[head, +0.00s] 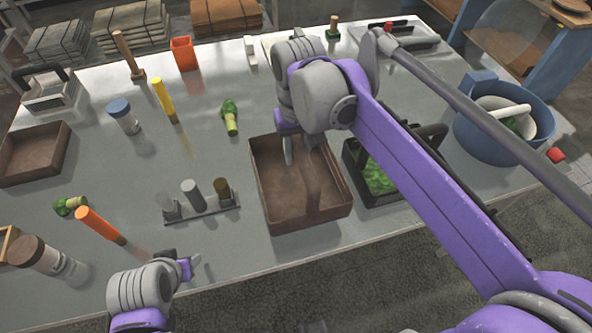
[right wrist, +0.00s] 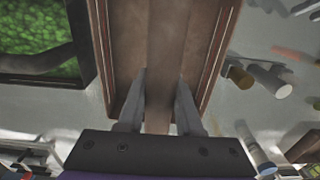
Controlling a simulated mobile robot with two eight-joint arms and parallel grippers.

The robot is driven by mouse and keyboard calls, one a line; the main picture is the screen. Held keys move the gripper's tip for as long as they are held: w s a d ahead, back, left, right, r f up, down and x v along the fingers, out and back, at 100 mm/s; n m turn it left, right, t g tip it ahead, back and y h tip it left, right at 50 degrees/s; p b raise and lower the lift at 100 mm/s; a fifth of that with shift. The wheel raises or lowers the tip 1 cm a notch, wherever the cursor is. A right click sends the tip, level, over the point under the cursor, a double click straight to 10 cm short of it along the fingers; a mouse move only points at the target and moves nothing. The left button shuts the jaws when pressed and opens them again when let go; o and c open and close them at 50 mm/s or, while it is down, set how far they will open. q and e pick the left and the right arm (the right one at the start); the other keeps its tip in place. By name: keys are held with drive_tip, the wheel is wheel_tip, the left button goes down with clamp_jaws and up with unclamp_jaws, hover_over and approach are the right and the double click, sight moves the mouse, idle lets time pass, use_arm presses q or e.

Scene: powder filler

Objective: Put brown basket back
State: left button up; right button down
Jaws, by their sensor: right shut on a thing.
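The brown basket (head: 318,222) is at the middle of the table near its front edge, empty, with a bar-like handle along its middle. My right gripper (head: 302,150) reaches down into it from the far side. In the right wrist view, the fingers (right wrist: 162,88) are shut on the handle (right wrist: 167,40) of the basket (right wrist: 122,45). I cannot tell whether its base touches the table. My left gripper (head: 194,266) is at the table's front edge, apart from the basket; its finger opening is unclear.
A black basket with green contents (head: 378,182) stands close to the right. A small rack with cylinders (head: 205,209) is close to the left. Another brown tray (head: 36,150) lies at far left. A blue bucket (head: 500,150) is at right. Open table lies around the green-and-yellow item (head: 230,117).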

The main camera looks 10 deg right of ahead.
sight(297, 140)
drive_tip(key=shift+w+f, duration=0.1)
drive_tip(key=shift+f, duration=2.75)
drive_tip(key=shift+f, duration=0.15)
drive_tip(key=c, duration=0.6)
unclamp_jaws()
wheel_tip(297, 140, up, 12)
drive_tip(key=shift+r+p, duration=0.2)
drive_tip(key=shift+p, duration=0.15)
